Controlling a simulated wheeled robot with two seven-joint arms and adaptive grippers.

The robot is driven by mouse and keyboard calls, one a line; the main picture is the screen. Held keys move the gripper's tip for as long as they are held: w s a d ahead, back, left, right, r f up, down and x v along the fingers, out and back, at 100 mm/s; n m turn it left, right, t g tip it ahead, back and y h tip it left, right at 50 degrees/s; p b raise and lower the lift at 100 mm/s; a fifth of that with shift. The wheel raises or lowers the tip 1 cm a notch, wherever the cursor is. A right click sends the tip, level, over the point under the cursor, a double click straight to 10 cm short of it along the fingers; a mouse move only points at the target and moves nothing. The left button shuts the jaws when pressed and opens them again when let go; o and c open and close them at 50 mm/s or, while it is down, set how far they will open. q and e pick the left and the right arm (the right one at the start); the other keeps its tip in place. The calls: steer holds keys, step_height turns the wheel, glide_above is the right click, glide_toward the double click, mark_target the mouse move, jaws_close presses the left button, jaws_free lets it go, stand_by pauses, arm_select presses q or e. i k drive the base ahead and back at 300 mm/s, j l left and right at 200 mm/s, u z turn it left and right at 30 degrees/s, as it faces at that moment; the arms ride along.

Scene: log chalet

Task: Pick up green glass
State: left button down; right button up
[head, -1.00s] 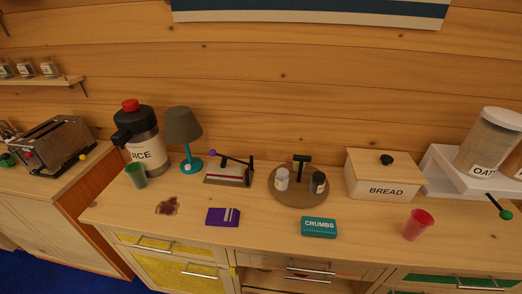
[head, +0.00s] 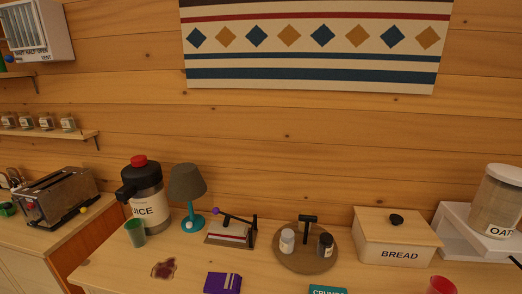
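A teal lamp (head: 188,190) stands right of the dispenser. A bread box (head: 397,240), a round caddy (head: 305,262) and a red cup (head: 441,286) are farther right. A toaster (head: 57,195) stands left.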

mark_target(137, 233)
steer(key=u, duration=1.3)
